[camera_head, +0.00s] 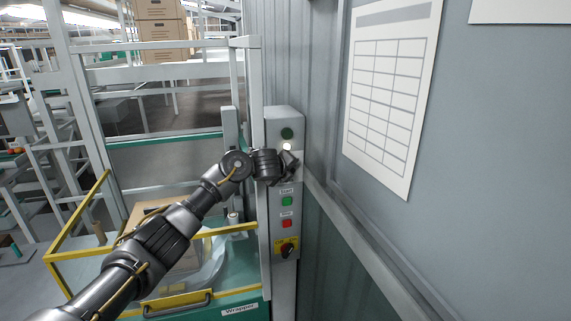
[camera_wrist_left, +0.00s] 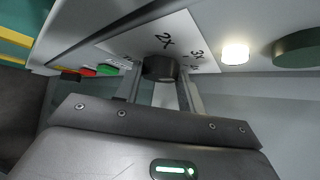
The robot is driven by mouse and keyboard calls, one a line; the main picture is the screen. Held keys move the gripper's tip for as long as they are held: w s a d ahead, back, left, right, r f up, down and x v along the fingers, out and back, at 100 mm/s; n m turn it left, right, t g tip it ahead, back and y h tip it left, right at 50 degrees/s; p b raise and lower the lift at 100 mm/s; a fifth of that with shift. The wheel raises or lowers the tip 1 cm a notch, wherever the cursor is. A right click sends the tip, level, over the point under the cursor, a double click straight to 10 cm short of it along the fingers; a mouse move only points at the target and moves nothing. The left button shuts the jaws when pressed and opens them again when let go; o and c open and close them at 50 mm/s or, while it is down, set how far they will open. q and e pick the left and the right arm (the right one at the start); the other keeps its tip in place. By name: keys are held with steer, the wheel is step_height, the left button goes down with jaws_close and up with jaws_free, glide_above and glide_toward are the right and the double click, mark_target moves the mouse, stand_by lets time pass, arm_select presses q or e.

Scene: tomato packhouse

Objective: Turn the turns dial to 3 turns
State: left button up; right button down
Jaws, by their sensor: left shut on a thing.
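The turns dial (camera_wrist_left: 160,68) is a dark round knob on a white plate (camera_wrist_left: 135,38) in the left wrist view. The plate reads 2X above the knob and 3X to its upper right, with smaller marks partly hidden. I cannot make out which mark the knob points to. My left gripper (camera_wrist_left: 163,92) is shut on the knob, with a finger on each side. In the head view my left gripper (camera_head: 284,166) is at the upper part of the grey control box (camera_head: 283,114) and hides the dial. My right gripper is not in view.
Below my gripper on the box are a green start button (camera_head: 286,201), a red button (camera_head: 286,223) and a rotary switch (camera_head: 287,248) on yellow. A lit white lamp (camera_head: 287,146) sits above. A grey wall (camera_head: 330,225) stands close on the right, and yellow rails (camera_head: 75,252) on the left.

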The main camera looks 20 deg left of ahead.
arm_select(q)
steer(key=shift+m+g+y+p, duration=0.3)
steer(key=shift+p, duration=0.15)
steer(key=shift+d, duration=0.1)
steer(key=o, duration=1)
